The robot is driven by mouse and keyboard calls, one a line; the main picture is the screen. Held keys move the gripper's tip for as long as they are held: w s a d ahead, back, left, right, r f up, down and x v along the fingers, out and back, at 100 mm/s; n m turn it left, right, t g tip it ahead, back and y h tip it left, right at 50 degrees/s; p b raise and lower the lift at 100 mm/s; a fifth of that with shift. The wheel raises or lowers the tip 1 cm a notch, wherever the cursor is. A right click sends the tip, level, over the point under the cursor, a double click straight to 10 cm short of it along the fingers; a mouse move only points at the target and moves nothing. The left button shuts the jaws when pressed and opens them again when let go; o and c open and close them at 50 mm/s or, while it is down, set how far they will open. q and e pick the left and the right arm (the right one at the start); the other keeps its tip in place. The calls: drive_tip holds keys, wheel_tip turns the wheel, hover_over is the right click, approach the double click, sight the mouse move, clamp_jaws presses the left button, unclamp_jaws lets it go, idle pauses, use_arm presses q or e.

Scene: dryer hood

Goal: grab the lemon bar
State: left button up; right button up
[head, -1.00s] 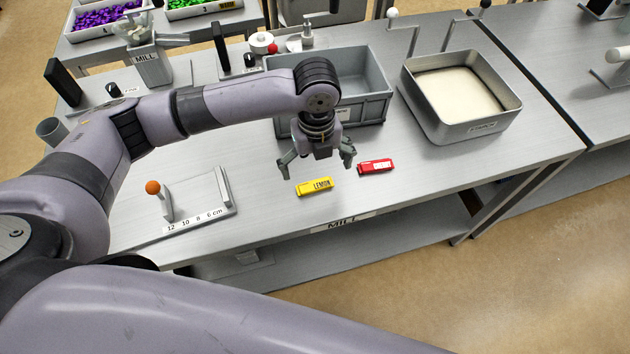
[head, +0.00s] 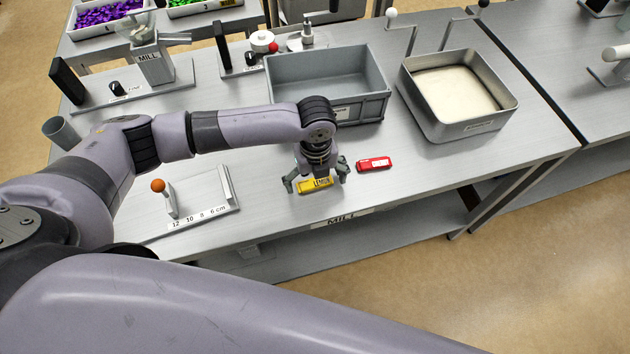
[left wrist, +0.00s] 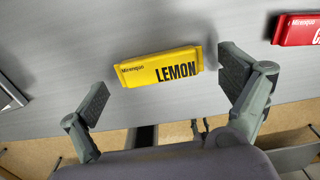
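The yellow lemon bar (head: 315,185) lies flat on the metal table below my left gripper (head: 316,182). In the left wrist view the lemon bar (left wrist: 160,67) shows its black LEMON print and lies between the two fingers, a little beyond their tips, apart from both. My left gripper (left wrist: 163,90) is open and points down with a finger on either side of the bar. The gripper partly hides the bar in the head view. My right gripper is not in view.
A red bar (head: 374,164) lies just right of the lemon bar, close to the right finger. Behind are a grey bin (head: 375,108) and a metal tray of pale material (head: 418,105). A measuring fixture with an orange ball (head: 158,186) stands to the left.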

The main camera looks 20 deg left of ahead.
use_arm(q)
drive_tip(key=c, duration=1)
drive_tip(key=shift+c, duration=0.2)
